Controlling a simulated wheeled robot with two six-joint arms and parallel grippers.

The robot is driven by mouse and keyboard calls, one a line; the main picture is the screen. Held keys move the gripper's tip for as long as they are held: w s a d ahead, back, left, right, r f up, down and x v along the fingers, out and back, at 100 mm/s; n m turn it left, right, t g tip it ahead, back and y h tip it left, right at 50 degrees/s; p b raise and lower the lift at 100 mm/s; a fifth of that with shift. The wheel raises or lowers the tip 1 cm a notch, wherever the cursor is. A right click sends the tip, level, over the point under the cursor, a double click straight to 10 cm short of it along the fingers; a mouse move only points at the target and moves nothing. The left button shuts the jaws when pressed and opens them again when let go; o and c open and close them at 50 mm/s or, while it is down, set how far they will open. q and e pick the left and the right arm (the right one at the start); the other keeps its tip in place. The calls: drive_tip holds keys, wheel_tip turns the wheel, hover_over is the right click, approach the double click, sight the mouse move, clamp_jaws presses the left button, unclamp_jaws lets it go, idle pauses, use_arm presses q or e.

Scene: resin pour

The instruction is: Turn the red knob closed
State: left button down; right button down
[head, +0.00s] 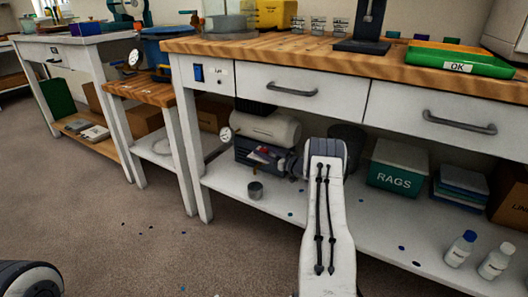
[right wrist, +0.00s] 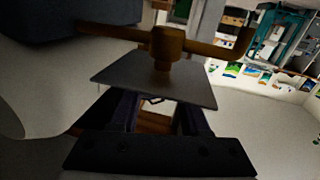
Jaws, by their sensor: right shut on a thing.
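My right arm reaches in under the wooden-topped bench, and its gripper is hidden behind the arm in the head view. In the right wrist view my right gripper (right wrist: 157,112) is shut with a gap between its fingers, its tips at a flat grey plate (right wrist: 115,78). A brown T-shaped fitting (right wrist: 165,48) with a long crossbar rises from the plate. The red knob is not clearly seen; where the tips close is covered by the plate. Only a dark part of my left arm shows at the lower left of the head view.
Drawers (head: 300,94) hang above. The floor in front is open.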

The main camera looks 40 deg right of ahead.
drive_tip(key=shift+w+r, duration=0.1)
drive_tip(key=shift+c, duration=2)
unclamp_jaws()
drive_tip(key=p+v, duration=0.4)
drive_tip(key=v, duration=0.6)
drive_tip(key=shift+s, duration=0.25)
